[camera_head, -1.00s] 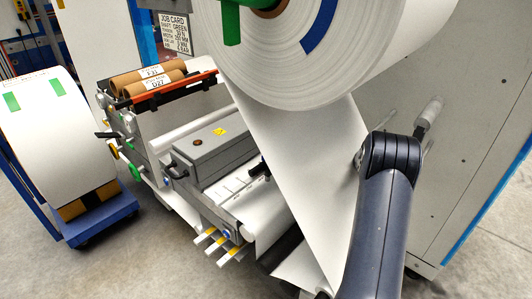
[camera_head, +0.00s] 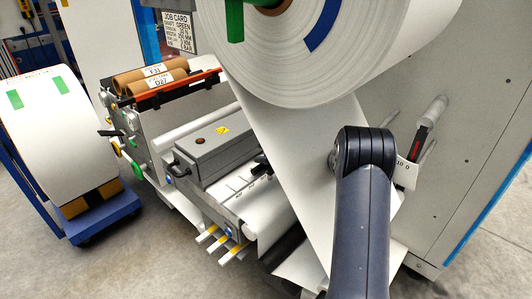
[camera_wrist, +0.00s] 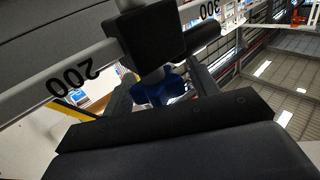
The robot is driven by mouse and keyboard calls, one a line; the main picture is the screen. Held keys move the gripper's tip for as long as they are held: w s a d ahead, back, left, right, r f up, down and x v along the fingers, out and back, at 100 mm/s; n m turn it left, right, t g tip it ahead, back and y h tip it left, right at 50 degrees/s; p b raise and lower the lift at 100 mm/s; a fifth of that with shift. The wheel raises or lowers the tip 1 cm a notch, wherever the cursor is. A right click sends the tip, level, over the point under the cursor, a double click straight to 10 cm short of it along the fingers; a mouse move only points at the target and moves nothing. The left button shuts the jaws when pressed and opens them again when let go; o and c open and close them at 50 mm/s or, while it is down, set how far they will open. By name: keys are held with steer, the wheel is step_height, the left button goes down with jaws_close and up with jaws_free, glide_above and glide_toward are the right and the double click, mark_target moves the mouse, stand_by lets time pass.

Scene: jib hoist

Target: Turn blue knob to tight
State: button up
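In the wrist view a blue knob (camera_wrist: 158,90) sits below a black block (camera_wrist: 150,35) on a pale scale bar (camera_wrist: 75,80) marked 200 and 300. My gripper (camera_wrist: 160,90) has a grey finger on each side of the knob. Whether the fingers touch the knob is unclear, and my dark gripper body covers the lower part of this view. In the head view my gripper and this knob do not show; my arm link and the white web (camera_head: 310,170) stand in front.
A large white roll (camera_head: 300,50) hangs above the web. A grey box (camera_head: 215,140) and cardboard cores (camera_head: 150,75) sit on the machine. Another roll (camera_head: 40,130) stands on a blue cart (camera_head: 95,222) at left. A tall grey cabinet (camera_head: 460,130) is at right.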

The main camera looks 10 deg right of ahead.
steer(key=c, duration=0.9)
steer(key=shift+o, duration=0.2)
steer(key=shift+r+m+t+h+p, duration=0.15)
steer(key=shift+m+t+h+p, duration=0.15)
steer(key=shift+m+t, duration=0.3)
steer(key=shift+w+d+m+t+h, duration=0.15)
steer(key=shift+m+t+h, duration=0.7)
steer(key=shift+t, duration=0.65)
steer(key=o, duration=1)
steer(key=v, duration=1)
steer(key=shift+s+d+f, duration=0.2)
steer(key=shift+d, duration=0.05)
